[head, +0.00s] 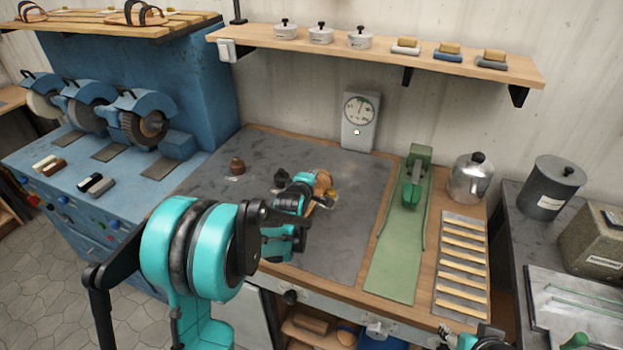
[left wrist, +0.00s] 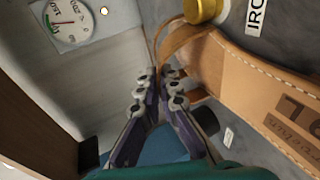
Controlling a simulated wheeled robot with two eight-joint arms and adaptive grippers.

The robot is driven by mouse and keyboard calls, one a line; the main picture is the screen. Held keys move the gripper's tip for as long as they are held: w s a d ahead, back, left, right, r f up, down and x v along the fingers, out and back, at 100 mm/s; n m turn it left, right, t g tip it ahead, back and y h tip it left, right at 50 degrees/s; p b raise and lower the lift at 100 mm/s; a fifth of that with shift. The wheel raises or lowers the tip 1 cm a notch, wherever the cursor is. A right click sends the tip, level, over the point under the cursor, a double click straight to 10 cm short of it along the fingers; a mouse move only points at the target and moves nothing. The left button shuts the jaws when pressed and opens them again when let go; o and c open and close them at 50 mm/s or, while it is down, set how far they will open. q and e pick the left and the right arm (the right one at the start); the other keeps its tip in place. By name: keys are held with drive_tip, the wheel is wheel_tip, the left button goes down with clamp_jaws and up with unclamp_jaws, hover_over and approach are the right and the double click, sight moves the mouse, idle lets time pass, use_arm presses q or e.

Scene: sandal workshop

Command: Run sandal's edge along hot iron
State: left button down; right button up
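A tan leather piece with edge stitching and stamped lettering, seemingly the sandal (left wrist: 268,88), fills the right of the left wrist view. Its thin straps reach towards my left gripper (left wrist: 158,78). In the head view the sandal (head: 323,178) is small and partly hidden by that gripper (head: 316,194), over the grey mat. The fingertips are close together; whether a strap is between them is unclear. A brass-coloured round part (left wrist: 204,9), beside a label reading "IRO…", is near the sandal. My right gripper (head: 455,336) is partly in view at the bottom edge, its fingers unclear.
The grey mat (head: 220,205) bears a small brown object (head: 236,166). A dial gauge (head: 360,118) stands at the back. A green fixture (head: 396,260), a metal pot (head: 470,178) and a slatted tray (head: 462,272) are to the right. Blue grinders (head: 145,118) are left.

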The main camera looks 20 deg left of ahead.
use_arm(q)
drive_tip(key=shift+s+r, duration=0.1)
drive_tip(key=shift+r, duration=0.05)
drive_tip(key=shift+d, duration=0.1)
drive_tip(key=shift+w+d, duration=0.1)
drive_tip(key=shift+w, duration=0.65)
drive_tip(key=shift+w+d, duration=0.1)
drive_tip(key=shift+w, duration=0.15)
idle(1.2)
drive_tip(key=shift+w+d, duration=0.35)
drive_tip(key=shift+w, duration=0.3)
idle(0.3)
drive_tip(key=shift+w, duration=0.15)
idle(0.4)
drive_tip(key=shift+w+d, duration=0.25)
drive_tip(key=shift+w, duration=0.45)
